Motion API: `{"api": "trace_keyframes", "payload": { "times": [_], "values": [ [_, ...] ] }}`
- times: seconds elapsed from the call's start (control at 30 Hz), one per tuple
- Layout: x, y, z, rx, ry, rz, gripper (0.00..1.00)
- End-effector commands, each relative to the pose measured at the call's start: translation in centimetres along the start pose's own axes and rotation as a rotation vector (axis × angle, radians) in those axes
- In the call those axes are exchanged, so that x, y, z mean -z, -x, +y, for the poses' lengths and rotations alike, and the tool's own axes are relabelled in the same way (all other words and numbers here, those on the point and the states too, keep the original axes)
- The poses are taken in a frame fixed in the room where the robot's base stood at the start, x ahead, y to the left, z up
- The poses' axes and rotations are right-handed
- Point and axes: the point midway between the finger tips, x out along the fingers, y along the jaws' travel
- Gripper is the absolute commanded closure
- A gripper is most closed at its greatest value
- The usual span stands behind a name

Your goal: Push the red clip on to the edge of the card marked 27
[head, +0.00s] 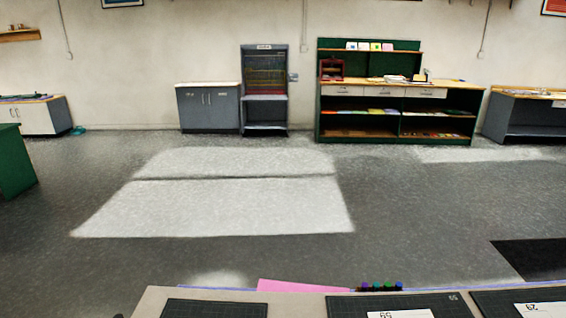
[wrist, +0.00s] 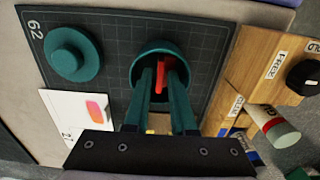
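In the wrist view a red clip (wrist: 160,88) stands inside a round teal cup (wrist: 139,58) on a dark gridded mat. My gripper (wrist: 163,74) reaches into the cup with its two fingers on either side of the clip. I cannot tell whether the fingers touch it. A white card (wrist: 58,108) with a pink and orange picture lies left of my gripper. A round teal lid (wrist: 74,54) lies left of the cup. The head view does not show my gripper.
A wooden holder (wrist: 262,62) with labels, a black knob and a white stick stands close on the right. In the head view more mats (head: 214,308) and a pink sheet (head: 300,286) lie along the table.

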Motion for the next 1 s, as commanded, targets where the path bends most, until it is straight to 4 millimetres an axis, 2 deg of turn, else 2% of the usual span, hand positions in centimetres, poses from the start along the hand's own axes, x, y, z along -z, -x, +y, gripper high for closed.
{"api": "trace_keyframes", "payload": {
  "times": [0.07, 0.2, 0.23, 0.47, 1.0],
  "values": [
    [0.0, 0.0, 0.0, 0.000, 0.000, 0.000, 0.76],
    [0.0, 0.0, 0.0, 0.000, 0.000, 0.000, 0.98],
    [0.0, 0.0, 0.0, 0.000, 0.000, 0.000, 1.00],
    [0.0, 0.3, 0.0, 0.001, 0.000, 0.001, 1.00],
    [0.0, 4.1, 0.0, 0.001, 0.000, 0.001, 1.00]
  ]
}}
